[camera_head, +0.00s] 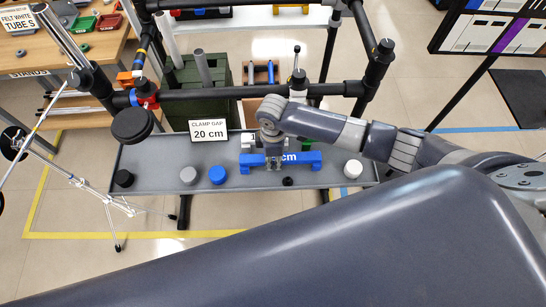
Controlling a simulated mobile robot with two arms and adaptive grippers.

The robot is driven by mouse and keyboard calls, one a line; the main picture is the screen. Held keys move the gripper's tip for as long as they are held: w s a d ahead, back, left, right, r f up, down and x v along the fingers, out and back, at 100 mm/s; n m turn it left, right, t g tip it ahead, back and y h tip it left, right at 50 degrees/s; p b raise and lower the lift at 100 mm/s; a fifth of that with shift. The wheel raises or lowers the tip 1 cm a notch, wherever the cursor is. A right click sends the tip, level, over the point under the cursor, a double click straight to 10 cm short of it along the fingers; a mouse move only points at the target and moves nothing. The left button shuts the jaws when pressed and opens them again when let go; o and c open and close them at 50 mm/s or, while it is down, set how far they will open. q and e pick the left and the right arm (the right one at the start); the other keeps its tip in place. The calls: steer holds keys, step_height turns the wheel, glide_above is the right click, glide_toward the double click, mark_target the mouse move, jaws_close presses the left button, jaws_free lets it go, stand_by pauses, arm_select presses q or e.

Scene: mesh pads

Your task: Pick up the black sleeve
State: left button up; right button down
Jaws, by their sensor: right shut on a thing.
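A short black cylinder (124,178), possibly the sleeve, stands at the left end of the grey tray table (150,155). A smaller black round piece (288,181) lies just in front of the blue bar (306,160). I cannot tell which of these is the sleeve. My right gripper (273,164) reaches in from the right and is shut on the middle of the blue bar, which is marked "cm". The gripper hides part of the bar and its lettering. My left gripper is not in view.
A grey cylinder (188,175), a blue cylinder (217,175) and a white cylinder (352,168) stand on the tray table. A sign reading "CLAMP GAP 20 cm" (209,130) stands behind. A black tube frame (215,93) with a black disc (132,125) crosses above the rear.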

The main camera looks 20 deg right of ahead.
steer(key=shift+f, duration=0.35)
steer(key=shift+f, duration=0.1)
steer(key=c, duration=1.3)
jaws_free()
